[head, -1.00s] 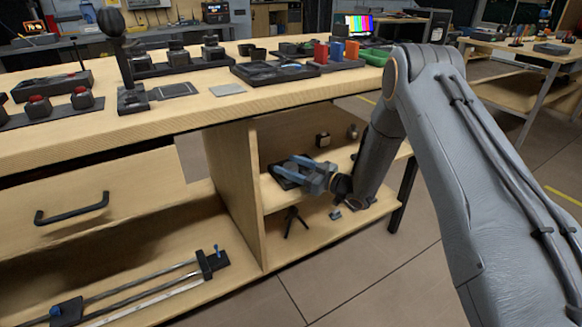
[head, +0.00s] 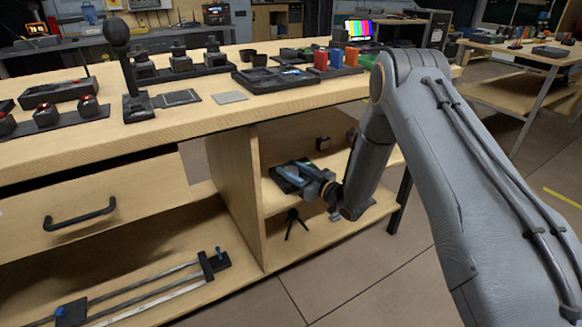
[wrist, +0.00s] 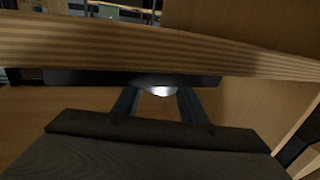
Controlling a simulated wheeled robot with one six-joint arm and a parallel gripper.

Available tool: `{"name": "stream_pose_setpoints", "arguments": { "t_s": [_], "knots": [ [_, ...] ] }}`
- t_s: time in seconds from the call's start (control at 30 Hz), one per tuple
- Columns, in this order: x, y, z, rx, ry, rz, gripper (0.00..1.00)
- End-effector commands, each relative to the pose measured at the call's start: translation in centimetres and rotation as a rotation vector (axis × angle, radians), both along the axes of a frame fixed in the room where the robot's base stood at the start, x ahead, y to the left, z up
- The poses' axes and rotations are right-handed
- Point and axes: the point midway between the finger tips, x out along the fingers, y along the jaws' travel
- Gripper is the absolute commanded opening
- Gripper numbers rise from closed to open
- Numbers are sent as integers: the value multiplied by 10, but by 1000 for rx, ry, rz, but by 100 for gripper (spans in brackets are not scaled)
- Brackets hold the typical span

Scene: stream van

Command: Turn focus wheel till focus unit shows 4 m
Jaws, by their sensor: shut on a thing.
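The dark focus unit (head: 278,181) lies on the upper shelf of the open bay under the bench. A small greenish patch shows on its far side, too small to read. My gripper (head: 292,173) reaches in from the right, low over the unit, and covers much of it. In the wrist view the two fingers of my gripper (wrist: 159,98) close on a pale, shiny round piece, apparently the focus wheel (wrist: 158,91). Behind it the dark edge of the unit (wrist: 90,78) runs across the picture. No distance reading is legible in either view.
The bench top (head: 150,150) overhangs the bay, and a vertical panel (head: 233,190) closes its left side. A small black tripod (head: 295,222) stands on the shelf below. Floor is clear at lower right.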

Motion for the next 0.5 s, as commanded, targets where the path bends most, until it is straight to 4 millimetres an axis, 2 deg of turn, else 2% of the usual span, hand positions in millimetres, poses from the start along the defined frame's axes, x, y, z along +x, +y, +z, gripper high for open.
{"name": "stream_pose_setpoints", "arguments": {
  "t_s": [0.5],
  "knots": [
    [-1,1,1,0,0,-347,16]
  ]
}}
